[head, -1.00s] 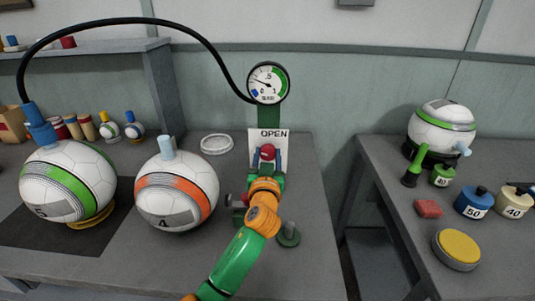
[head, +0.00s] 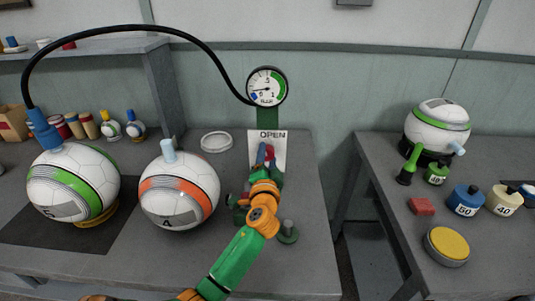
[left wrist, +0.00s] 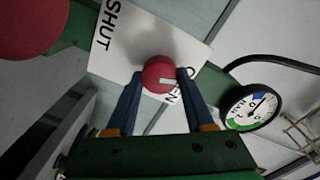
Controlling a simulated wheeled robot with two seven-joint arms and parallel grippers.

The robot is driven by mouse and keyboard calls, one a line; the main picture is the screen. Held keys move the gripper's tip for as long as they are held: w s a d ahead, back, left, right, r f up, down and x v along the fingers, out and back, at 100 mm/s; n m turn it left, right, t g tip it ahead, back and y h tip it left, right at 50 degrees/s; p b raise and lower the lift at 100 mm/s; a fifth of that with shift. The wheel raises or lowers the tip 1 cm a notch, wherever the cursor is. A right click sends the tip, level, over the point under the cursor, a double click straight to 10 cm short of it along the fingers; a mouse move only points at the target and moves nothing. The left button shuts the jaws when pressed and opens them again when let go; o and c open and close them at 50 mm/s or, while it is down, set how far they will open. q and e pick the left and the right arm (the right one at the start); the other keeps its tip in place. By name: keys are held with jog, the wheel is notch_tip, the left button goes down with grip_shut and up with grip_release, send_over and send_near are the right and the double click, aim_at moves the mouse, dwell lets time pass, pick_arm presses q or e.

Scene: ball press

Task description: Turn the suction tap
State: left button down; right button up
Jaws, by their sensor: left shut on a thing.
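The blue fingers of my left gripper (left wrist: 165,82) are shut on the knob from both sides. In the head view my left gripper (head: 266,157) is at the plate below the word OPEN, and little of the knob shows. A round gauge (head: 267,87) stands above the plate on a green post. My right gripper is not in view.
A black hose (head: 130,27) arches from the gauge to a blue fitting on the green-striped ball (head: 75,180). An orange-striped ball (head: 178,192) stands left of my arm. The right table (head: 385,190) holds another ball, weights and a yellow-topped disc (head: 447,244).

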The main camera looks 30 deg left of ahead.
pick_arm(q)
jog(key=shift+m+p, duration=0.45)
jog(key=shift+m, duration=1.15)
jog(key=c, duration=0.6)
grip_release()
jog(key=o, duration=0.3)
jog(key=shift+a, duration=0.1)
jog(key=v, duration=0.7)
